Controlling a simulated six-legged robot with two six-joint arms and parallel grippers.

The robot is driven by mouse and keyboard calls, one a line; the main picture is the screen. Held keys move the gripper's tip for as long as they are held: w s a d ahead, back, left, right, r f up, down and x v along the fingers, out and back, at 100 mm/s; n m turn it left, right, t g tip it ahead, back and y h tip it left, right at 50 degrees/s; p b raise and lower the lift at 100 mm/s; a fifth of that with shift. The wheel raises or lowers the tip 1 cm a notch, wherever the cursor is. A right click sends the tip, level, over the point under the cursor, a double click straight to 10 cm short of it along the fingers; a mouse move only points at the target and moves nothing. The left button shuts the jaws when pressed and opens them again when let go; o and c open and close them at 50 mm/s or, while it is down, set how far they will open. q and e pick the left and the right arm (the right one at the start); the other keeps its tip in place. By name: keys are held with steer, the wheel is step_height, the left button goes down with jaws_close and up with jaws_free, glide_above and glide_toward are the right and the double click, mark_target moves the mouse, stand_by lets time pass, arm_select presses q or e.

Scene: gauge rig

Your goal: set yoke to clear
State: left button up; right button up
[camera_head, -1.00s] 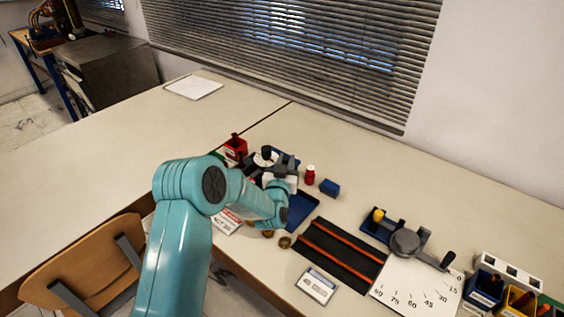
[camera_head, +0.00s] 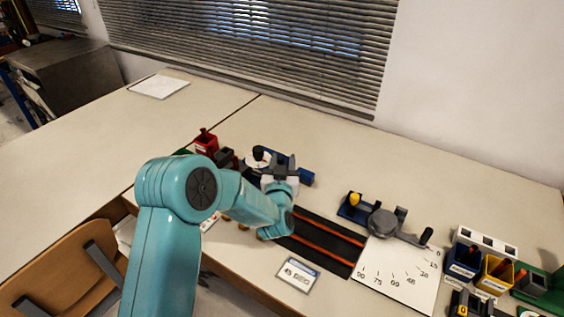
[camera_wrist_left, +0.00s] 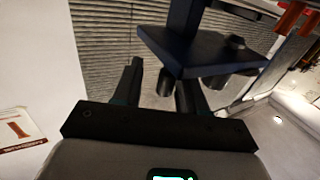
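No part is clearly labelled as the yoke, so I cannot tell which one it is. A grey round hub (camera_head: 382,222) with a crank arm and black handle (camera_head: 426,236) stands by a white scale sheet (camera_head: 402,272) marked in numbers. The handle lies near the 0 end. A blue base with a yellow knob (camera_head: 354,199) sits left of the hub. My left gripper (camera_head: 281,163) is over the dial fixture (camera_head: 258,156) area, left of the hub. In the left wrist view its dark fingers (camera_wrist_left: 160,88) are apart, beside a dark blue plate (camera_wrist_left: 200,52). My right gripper is not seen.
A black strip with red rails (camera_head: 325,240) and a small card (camera_head: 298,274) lie in front. Bins (camera_head: 464,262) and a white holder (camera_head: 487,241) stand at the right. A red bin (camera_head: 206,144) is at the left.

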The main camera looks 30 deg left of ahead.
arm_select(q)
steer(key=shift+a, duration=0.1)
steer(key=shift+s+f, duration=0.1)
steer(key=shift+s, duration=0.1)
steer(key=b+v, duration=0.3)
steer(key=v, duration=1.3)
